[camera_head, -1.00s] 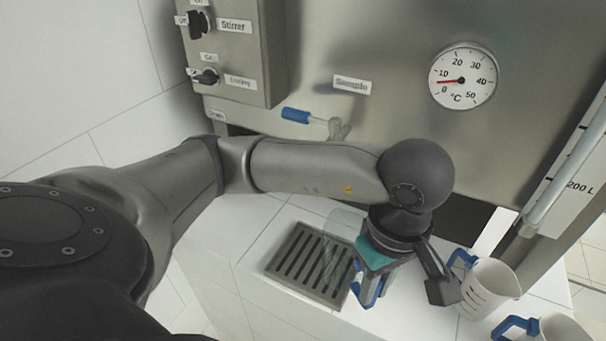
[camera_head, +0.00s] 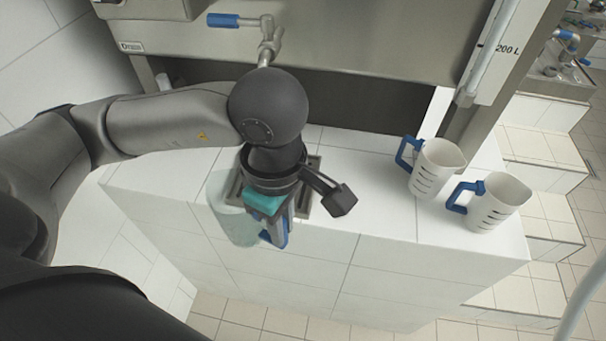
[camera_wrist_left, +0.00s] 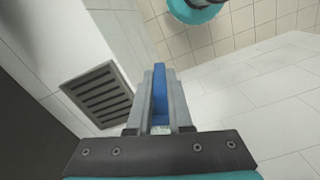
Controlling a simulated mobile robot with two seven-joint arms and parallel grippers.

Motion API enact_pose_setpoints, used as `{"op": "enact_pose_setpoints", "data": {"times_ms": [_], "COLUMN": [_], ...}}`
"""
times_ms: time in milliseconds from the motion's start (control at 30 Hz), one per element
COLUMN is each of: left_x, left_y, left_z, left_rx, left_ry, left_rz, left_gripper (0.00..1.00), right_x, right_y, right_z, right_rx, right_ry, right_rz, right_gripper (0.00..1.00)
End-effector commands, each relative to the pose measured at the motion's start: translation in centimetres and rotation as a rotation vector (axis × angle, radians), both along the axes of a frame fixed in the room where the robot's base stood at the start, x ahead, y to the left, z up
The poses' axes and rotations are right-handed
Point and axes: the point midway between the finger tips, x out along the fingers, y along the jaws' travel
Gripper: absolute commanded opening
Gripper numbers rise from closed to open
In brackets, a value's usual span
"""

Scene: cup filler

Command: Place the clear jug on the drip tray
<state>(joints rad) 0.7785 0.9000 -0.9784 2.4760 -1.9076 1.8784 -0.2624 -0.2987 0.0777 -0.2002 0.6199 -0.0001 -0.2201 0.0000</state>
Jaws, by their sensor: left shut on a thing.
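The clear jug (camera_head: 232,217) is see-through and faint in the head view, just left of my left gripper (camera_head: 276,222). My left gripper is shut on the jug's blue handle, which shows between the fingers in the left wrist view (camera_wrist_left: 159,88). The slotted metal drip tray (camera_head: 312,188) is set in the white tiled ledge, partly hidden behind my wrist and gripper. The jug appears at the tray's front left, overlapping the ledge's front edge in the picture. The tray shows whole in the left wrist view (camera_wrist_left: 97,95), left of the fingers. My right gripper is not in view.
Two white measuring jugs with blue handles (camera_head: 437,168) (camera_head: 499,203) stand on the ledge at the right. A metal tap with a blue lever (camera_head: 268,45) is on the tank above the tray. The ledge between tray and white jugs is clear.

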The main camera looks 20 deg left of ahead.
Motion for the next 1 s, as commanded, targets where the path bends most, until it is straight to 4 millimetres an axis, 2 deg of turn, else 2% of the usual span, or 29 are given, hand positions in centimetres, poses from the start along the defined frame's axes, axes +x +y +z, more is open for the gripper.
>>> {"op": "enact_pose_setpoints", "data": {"times_ms": [33, 200, 800, 933, 1000], "left_x": [0.6, 4.2, 15.1, 16.7, 16.4], "left_y": [0.1, 1.0, 3.6, 4.0, 3.9], "left_z": [-0.3, 0.2, 0.2, 0.0, -1.7], "left_rx": [0.000, 0.000, -0.001, -0.001, -0.001], "left_ry": [-0.003, 0.000, -0.001, 0.001, 0.006], "left_rz": [0.003, 0.006, 0.003, 0.001, -0.001], "left_gripper": [0.00, 0.00, 0.00, 0.00, 0.00], "right_x": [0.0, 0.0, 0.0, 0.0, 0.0], "right_y": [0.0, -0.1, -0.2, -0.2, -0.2], "right_z": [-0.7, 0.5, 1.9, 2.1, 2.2], "right_rx": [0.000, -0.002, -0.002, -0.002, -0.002], "right_ry": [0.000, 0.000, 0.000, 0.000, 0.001], "right_rz": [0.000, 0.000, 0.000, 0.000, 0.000], "right_gripper": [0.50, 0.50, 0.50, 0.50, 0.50]}}
